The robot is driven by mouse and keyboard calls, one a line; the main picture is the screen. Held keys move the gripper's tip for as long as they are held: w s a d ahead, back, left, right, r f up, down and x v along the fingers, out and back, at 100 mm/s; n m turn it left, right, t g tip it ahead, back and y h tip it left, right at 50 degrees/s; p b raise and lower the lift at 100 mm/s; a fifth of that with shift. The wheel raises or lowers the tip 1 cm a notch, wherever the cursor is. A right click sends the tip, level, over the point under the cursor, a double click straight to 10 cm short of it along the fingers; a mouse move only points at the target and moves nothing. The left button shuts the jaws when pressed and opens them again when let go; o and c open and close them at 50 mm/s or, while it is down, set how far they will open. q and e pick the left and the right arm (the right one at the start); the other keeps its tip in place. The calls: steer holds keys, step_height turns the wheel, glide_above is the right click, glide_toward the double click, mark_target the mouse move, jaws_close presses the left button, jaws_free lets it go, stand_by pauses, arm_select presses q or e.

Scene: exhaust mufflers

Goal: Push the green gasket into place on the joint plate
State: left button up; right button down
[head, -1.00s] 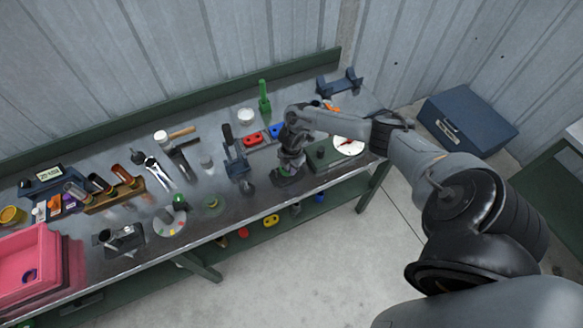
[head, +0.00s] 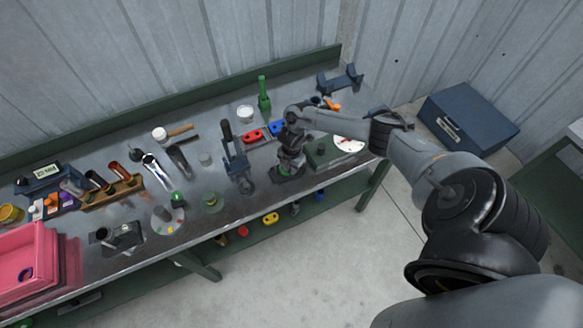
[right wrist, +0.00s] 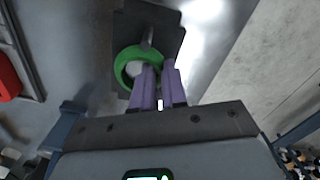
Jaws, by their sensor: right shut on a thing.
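The green gasket (right wrist: 123,64) is a ring in the right wrist view, lying over the dark joint plate (right wrist: 168,22). A dark post (right wrist: 147,38) rises at the ring's far edge; I cannot tell whether the ring is seated. My right gripper (right wrist: 157,75) has purple fingers, shut on the gasket's near right edge. In the head view my right gripper (head: 286,170) is low over the plate near the bench's front edge, and it hides the gasket there. My left gripper is not in view.
A dark lever clamp (head: 234,157) stands just left of the right gripper. Red (head: 252,135) and blue (head: 277,128) parts lie behind it. A green box (head: 319,152) and a white dial (head: 350,144) are to its right. The bench's front edge is close.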

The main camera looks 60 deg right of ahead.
steer(key=c, duration=1.1)
jaws_free()
steer(key=shift+s+f, duration=0.1)
steer(key=shift+s, duration=0.05)
steer(key=shift+f, duration=0.1)
steer(key=shift+d, duration=0.1)
